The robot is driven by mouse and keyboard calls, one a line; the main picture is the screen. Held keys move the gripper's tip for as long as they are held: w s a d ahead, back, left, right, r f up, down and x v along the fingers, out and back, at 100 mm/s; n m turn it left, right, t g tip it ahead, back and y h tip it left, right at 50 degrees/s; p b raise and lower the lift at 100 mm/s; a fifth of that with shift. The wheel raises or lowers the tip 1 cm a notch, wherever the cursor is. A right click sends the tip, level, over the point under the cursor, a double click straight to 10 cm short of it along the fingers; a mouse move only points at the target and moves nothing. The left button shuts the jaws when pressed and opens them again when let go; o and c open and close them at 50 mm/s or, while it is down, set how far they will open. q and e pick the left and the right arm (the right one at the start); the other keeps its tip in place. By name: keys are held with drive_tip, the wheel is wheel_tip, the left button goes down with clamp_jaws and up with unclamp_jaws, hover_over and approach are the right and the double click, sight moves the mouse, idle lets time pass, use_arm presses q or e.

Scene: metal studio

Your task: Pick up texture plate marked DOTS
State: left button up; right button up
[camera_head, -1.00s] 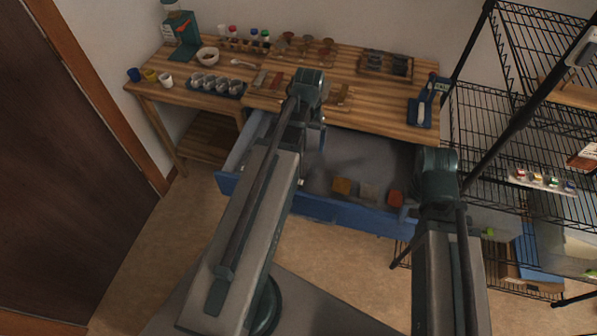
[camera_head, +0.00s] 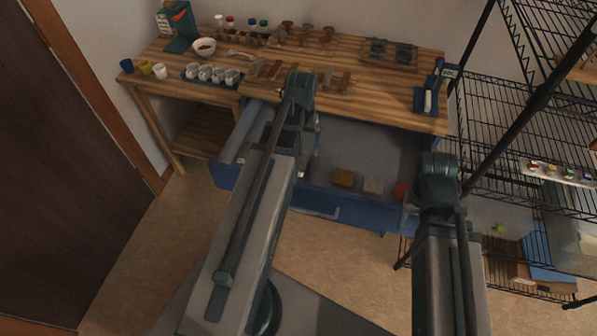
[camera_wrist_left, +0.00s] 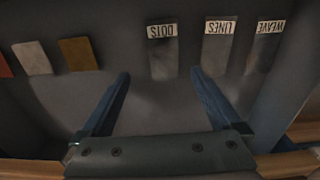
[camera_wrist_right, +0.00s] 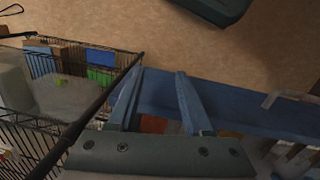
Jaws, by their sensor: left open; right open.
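The DOTS plate (camera_wrist_left: 163,58) is a grey plate with a white label, lying in the open drawer in the left wrist view. The label appears upside down. My left gripper (camera_wrist_left: 161,73) is open and empty, with the plate beyond and between its fingertips, apart from them. The LINES plate (camera_wrist_left: 217,50) and WEAVE plate (camera_wrist_left: 264,48) lie to the right of it. In the head view my left arm largely covers that part of the drawer. My right gripper (camera_wrist_right: 161,72) is open and empty near the drawer's front edge.
The blue drawer front (camera_head: 340,212) stands out below the wooden table (camera_head: 340,105). The drawer also holds a yellow block (camera_head: 344,178), a pale block (camera_head: 374,185) and an orange block (camera_head: 399,190). A wire shelf (camera_head: 505,100) stands at the right.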

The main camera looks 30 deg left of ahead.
sight(299, 165)
use_arm(q)
drive_tip(key=shift+f, duration=0.55)
use_arm(e)
drive_tip(key=shift+f, duration=0.55)
use_arm(q)
drive_tip(key=shift+f, duration=0.1)
use_arm(e)
drive_tip(key=shift+f, duration=0.1)
use_arm(q)
drive_tip(key=f+b, duration=0.1)
drive_tip(key=b, duration=0.1)
drive_tip(key=f+b, duration=0.1)
drive_tip(key=f, duration=0.1)
drive_tip(key=s+f+b, duration=0.1)
drive_tip(key=f+b, duration=0.1)
drive_tip(key=shift+a+f+b, duration=0.1)
drive_tip(key=shift+a+b, duration=0.15)
drive_tip(key=shift+b, duration=0.1)
use_arm(e)
wheel_tip(299, 165, down, 5)
use_arm(q)
drive_tip(key=c, duration=1.5)
